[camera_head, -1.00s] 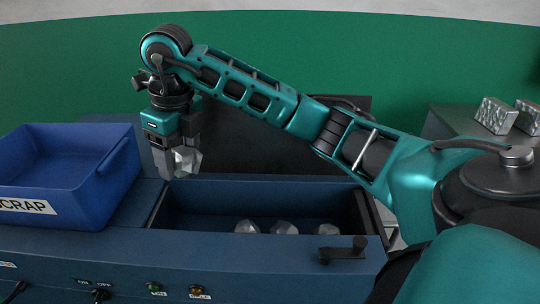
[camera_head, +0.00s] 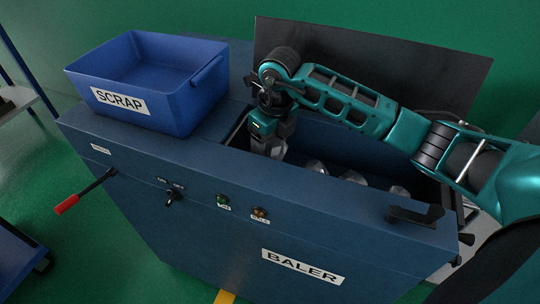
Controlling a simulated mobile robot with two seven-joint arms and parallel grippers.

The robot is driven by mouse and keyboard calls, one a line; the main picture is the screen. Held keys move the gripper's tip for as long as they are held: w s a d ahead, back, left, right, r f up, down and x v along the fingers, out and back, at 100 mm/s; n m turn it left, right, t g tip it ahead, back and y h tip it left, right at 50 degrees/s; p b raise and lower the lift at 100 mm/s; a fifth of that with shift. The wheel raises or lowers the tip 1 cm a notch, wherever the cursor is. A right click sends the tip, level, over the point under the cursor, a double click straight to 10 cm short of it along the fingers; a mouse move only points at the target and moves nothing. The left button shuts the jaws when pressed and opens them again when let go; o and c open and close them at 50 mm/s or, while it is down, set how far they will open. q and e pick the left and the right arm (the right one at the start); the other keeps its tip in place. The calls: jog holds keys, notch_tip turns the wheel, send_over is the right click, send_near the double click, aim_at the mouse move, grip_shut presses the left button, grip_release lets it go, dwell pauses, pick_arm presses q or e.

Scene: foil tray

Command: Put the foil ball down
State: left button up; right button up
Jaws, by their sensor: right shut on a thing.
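My right gripper (camera_head: 268,147) points down inside the left end of the open chamber of the blue baler (camera_head: 220,175). It is shut on a foil ball (camera_head: 278,154), a grey faceted lump. Only a small part of that ball shows; the jaws and the chamber's front wall hide the rest. I cannot tell whether it touches the chamber floor. Several other foil balls (camera_head: 352,177) lie in the chamber to the right of the gripper, partly hidden by the front wall. My left gripper is not in view.
An empty-looking blue SCRAP bin (camera_head: 185,110) stands on the baler's top, left of the chamber. A dark raised lid (camera_head: 390,62) stands behind the chamber. A black handle (camera_head: 415,215) is at the front right edge. A red-gripped lever (camera_head: 68,204) sticks out at front left.

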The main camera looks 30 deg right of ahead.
jog(key=shift+f, duration=2.15)
jog(key=shift+f, duration=0.1)
jog(key=o, duration=1.1)
jog(key=shift+c, duration=0.2)
notch_tip(320, 180, up, 12)
jog(key=s, duration=0.1)
jog(key=shift+s+d+p, duration=0.2)
jog(key=shift+d+p, duration=0.05)
jog(key=shift+p, duration=0.05)
